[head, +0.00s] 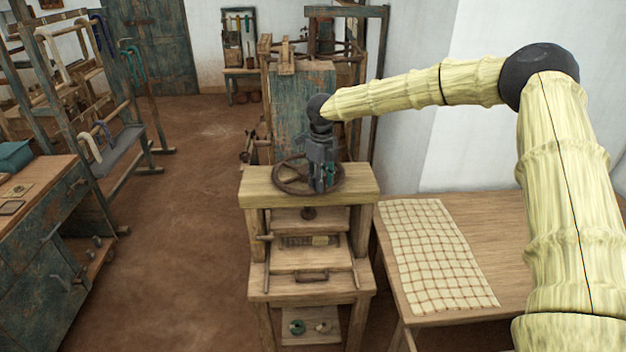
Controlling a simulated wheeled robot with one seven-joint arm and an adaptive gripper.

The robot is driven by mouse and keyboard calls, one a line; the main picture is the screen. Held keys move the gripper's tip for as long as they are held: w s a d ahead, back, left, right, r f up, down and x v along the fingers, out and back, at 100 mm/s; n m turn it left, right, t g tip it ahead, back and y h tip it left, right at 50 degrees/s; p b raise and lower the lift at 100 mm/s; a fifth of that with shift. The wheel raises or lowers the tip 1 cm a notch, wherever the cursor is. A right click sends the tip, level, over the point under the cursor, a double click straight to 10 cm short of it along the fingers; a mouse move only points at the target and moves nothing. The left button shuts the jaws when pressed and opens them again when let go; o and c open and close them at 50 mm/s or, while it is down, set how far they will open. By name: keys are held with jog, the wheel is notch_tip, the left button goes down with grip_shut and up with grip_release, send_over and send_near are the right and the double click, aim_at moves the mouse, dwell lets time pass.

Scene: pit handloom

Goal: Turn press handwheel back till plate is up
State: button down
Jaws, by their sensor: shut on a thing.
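The press (309,290) is a wooden frame standing in the middle of the head view. Its dark handwheel (291,181) lies flat on top of the top beam (257,190). My gripper (322,188) points down at the right side of the wheel and is shut on its rim; the fingertips are small and partly hidden. Below the beam, a dark screw end (309,213) meets the wooden plate (328,222).
A table (510,270) with a checked cloth (435,250) stands close to the press at right. Brown floor (190,220) is open between the cabinet and the press. A loom frame stands behind.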

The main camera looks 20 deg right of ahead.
jog(key=shift+s+d+f, duration=0.1)
jog(key=shift+d+f, duration=0.15)
jog(key=shift+d, duration=0.05)
jog(key=c, duration=1.1)
grip_release()
jog(key=shift+d, duration=0.1)
jog(key=shift+r, duration=0.1)
jog(key=shift+a+r, duration=0.2)
jog(key=shift+r, duration=0.4)
notch_tip(320, 180, up, 11)
jog(key=shift+d, duration=0.25)
jog(key=shift+f, duration=0.1)
